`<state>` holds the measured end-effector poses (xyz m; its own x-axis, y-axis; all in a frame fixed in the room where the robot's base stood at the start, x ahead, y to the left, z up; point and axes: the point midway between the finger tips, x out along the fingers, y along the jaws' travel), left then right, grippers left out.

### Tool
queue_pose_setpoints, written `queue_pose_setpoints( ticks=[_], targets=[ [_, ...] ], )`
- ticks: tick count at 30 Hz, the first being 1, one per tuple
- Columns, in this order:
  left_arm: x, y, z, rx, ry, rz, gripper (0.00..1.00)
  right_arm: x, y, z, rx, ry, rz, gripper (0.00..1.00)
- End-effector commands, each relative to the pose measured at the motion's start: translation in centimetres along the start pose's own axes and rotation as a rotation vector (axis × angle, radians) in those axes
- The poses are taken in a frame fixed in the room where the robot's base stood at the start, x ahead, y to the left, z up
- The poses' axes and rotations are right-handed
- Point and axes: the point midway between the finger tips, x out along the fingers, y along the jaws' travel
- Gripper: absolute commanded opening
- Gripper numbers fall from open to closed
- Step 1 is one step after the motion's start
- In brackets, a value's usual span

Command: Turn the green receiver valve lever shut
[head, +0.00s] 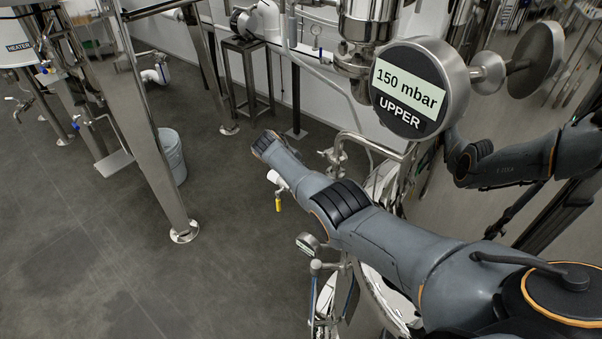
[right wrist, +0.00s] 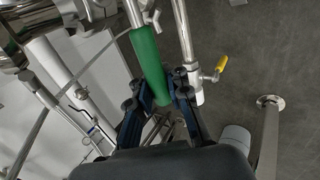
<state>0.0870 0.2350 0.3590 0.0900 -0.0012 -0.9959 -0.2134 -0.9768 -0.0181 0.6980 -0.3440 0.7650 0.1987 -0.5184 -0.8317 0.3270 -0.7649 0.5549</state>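The green valve lever (right wrist: 146,62) is a long green sleeve in the right wrist view, slanting down from upper left. My right gripper (right wrist: 160,90) has one dark finger on each side of its lower end, close against it, and appears shut on it. In the head view, my large grey arm reaches from the lower right towards the middle, and its wrist hides that gripper and the green lever.
A small valve with a yellow handle (head: 278,203) hangs beside my wrist; a yellow handle (right wrist: 221,64) also shows in the right wrist view. The UPPER gauge (head: 420,88) reads 150 mbar. A steel leg (head: 160,165) and grey bucket (head: 172,155) stand left. Floor at lower left is clear.

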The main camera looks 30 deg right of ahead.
Motion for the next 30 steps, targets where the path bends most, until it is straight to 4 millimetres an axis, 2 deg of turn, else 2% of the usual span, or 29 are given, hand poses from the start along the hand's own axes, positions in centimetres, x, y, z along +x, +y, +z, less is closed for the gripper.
queue_pose_setpoints(
  ticks=[1,3,4,17,24,30],
  targets=[
    [0.0,0.0,0.0,0.0,0.0,0.0,0.4,0.1,-0.9,0.1,-0.006,-0.004,-0.014,0.23],
    [0.0,0.0,0.0,0.0,0.0,0.0,0.4,0.1,-0.8,0.1,-0.005,-0.004,-0.013,0.37],
    [0.0,0.0,0.0,0.0,0.0,0.0,0.4,0.1,-0.8,0.1,-0.004,-0.003,-0.012,0.39],
    [0.0,0.0,0.1,-0.001,-0.002,0.0,0.4,-0.4,-0.2,-0.1,0.0,0.002,-0.003,0.39],
    [0.0,0.0,0.1,-0.001,0.0,0.0,0.4,-2.5,-0.3,-0.1,0.001,0.004,-0.003,0.39],
    [0.0,0.0,0.0,-0.001,0.0,0.0,0.4,-6.2,-0.4,-0.2,0.0,0.007,-0.004,0.39]
  ],
)
